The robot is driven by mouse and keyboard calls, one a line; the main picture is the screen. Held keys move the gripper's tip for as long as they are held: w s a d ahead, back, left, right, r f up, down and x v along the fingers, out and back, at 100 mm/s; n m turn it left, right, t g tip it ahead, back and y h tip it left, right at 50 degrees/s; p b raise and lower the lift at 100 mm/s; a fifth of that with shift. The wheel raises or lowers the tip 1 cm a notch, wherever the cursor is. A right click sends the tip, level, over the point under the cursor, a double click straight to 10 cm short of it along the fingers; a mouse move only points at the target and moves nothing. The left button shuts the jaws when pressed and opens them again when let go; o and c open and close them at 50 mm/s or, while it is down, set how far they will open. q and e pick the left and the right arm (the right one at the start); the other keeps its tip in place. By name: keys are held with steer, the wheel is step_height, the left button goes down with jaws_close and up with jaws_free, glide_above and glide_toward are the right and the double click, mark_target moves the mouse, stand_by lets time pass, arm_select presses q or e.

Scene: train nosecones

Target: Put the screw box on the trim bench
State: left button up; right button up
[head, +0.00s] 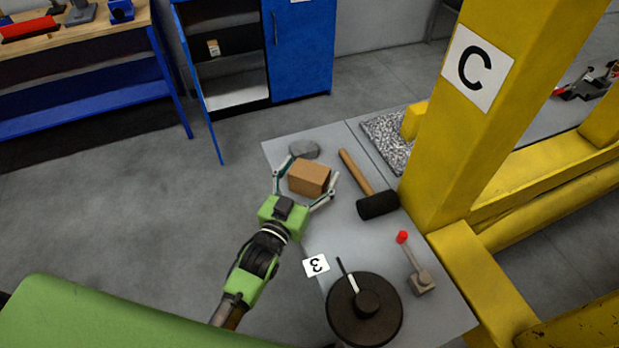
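A brown box (309,178), which looks like the screw box, is on the grey table (335,222) near its left edge. My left gripper (312,167) reaches over that edge with its fingers spread on both sides of the box. Narrow gaps seem to show between the fingers and the box, so the gripper looks open around it. The box's underside is hidden. No label in view names the trim bench; a wooden-topped workbench with a blue frame (72,48) stands at the upper left. My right gripper is out of view.
The table also holds a grey stone-like piece (305,149), a mallet (376,204), a dark round disc (364,310) and a red-tipped lever (418,278). A yellow post marked C (455,130) rises at the right. An open blue cabinet (235,60) stands behind. The left floor is clear.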

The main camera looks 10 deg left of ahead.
arm_select(q)
steer(key=c, duration=1.2)
steer(key=shift+c, duration=0.6)
steer(key=shift+r, duration=0.15)
